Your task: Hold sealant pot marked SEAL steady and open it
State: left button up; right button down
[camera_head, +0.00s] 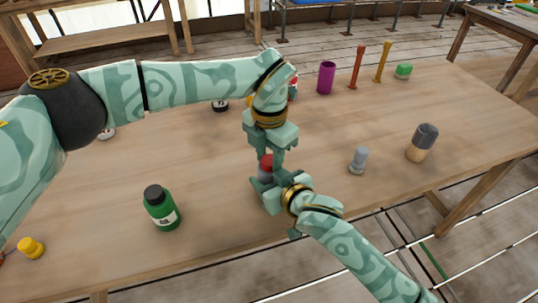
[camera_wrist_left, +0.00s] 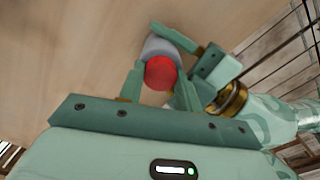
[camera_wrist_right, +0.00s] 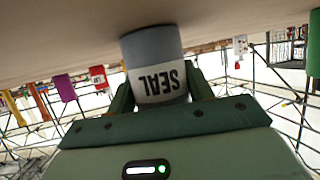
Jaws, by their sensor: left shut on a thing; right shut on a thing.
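The sealant pot is a grey cylinder with a white label reading SEAL (camera_wrist_right: 158,82), upside down in the right wrist view. Its red lid (camera_head: 266,163) shows between my grippers in the head view and end-on in the left wrist view (camera_wrist_left: 160,73). My right gripper (camera_head: 270,184) is shut around the pot body from the side, low over the table's near part. My left gripper (camera_head: 273,158) reaches down from above and is shut on the red lid, one finger on each side. The arms and grippers hide most of the pot in the head view.
On the wooden table (camera_head: 330,215), a green bottle with a black cap (camera_head: 161,208) stands left of the grippers. A small grey bottle (camera_head: 358,160) and a tan jar with a grey top (camera_head: 422,143) stand to the right. A purple cup (camera_head: 327,77) stands farther back.

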aim_at(269, 159)
pick_arm(q)
jog(key=n, duration=0.9)
jog(key=shift+n, duration=0.3)
jog(key=n, duration=0.5)
jog(key=shift+n, duration=0.3)
jog(key=n, duration=0.4)
jog(key=shift+w+n, duration=0.1)
jog(key=shift+n, duration=0.2)
jog(key=shift+r, duration=0.25)
jog(key=shift+r, duration=0.95)
jog(key=shift+r, duration=2)
pick_arm(e)
jog(key=c, duration=0.5)
grip_release()
